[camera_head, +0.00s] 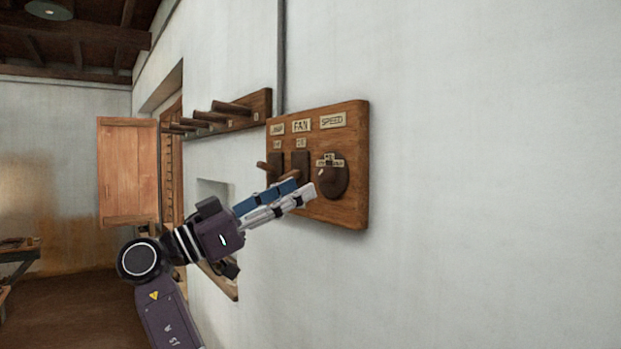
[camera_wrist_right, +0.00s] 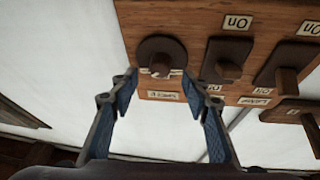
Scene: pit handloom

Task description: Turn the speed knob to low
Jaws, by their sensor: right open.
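The speed knob (camera_head: 333,180) is a round dark brown knob at the right end of a wooden switch panel (camera_head: 350,120) on the wall. A SPEED label (camera_head: 332,120) is above it. Small labels at its upper edge are too small to read, so its setting cannot be told. My right gripper (camera_head: 306,190) is open and empty, with its fingertips just left of the knob. In the right wrist view the picture is inverted; the knob (camera_wrist_right: 160,52) lies ahead between the fingers (camera_wrist_right: 158,88). I see no finger clearly touching it. My left gripper is out of view.
Two dark switches sit beside the knob, under the FAN label (camera_head: 301,126) and another label. A peg rack (camera_head: 235,115) sticks out of the wall to the left. An open wooden shutter (camera_head: 128,172) stands farther left. The wall right of the panel is bare.

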